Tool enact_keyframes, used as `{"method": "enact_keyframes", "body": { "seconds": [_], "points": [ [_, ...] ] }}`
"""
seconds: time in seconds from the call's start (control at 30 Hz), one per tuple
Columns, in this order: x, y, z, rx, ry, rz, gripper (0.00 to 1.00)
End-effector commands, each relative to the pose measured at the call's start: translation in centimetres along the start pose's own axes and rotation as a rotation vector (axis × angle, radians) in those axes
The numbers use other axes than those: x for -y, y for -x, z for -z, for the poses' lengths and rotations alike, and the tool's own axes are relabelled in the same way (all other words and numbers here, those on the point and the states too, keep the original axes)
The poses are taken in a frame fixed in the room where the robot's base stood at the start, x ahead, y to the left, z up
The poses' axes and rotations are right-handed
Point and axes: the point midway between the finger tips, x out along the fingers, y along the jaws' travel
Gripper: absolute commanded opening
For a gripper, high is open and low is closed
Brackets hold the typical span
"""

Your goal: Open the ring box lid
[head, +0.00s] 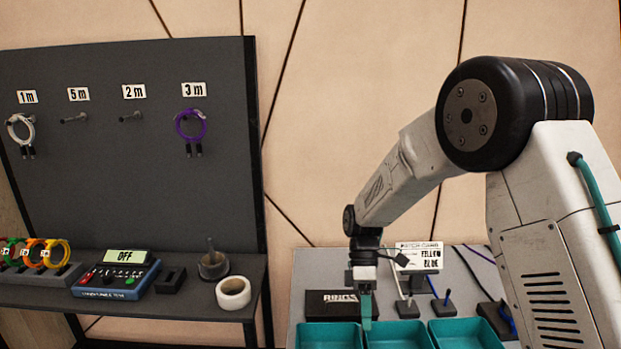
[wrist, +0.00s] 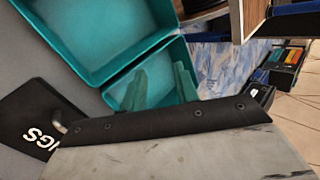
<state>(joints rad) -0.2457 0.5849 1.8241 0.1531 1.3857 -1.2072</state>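The ring box (head: 323,304) is a flat black box marked RINGS, behind the left teal tray in the head view. Its lid looks shut. In the wrist view the box (wrist: 28,117) shows at the left edge, partly hidden by my wrist, with the letters NGS readable. My gripper (head: 366,312) points down just right of the box in the head view, apart from it. In the wrist view the two teal fingers of my gripper (wrist: 169,82) stand apart with nothing between them, over the teal trays.
Several teal trays (head: 329,325) line the front of the grey table. A white label sign (head: 418,256) and small black posts (head: 442,306) stand behind them at the right. At the left, a dark bench holds a meter (head: 117,278) and a white tape roll (head: 233,305).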

Motion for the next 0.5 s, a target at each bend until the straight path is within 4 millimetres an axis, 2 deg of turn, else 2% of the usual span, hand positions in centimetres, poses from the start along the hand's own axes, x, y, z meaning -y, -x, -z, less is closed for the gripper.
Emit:
{"method": "enact_keyframes", "body": {
  "seconds": [0.17, 0.37, 0.5],
  "points": [
    [1.3, -1.0, -1.0, 0.015, -0.168, -0.002, 0.31],
    [4.3, -0.3, -3.2, 0.002, -0.387, -0.051, 0.31],
    [7.0, 0.6, -5.3, -0.027, -0.539, -0.095, 0.31]
  ]
}}
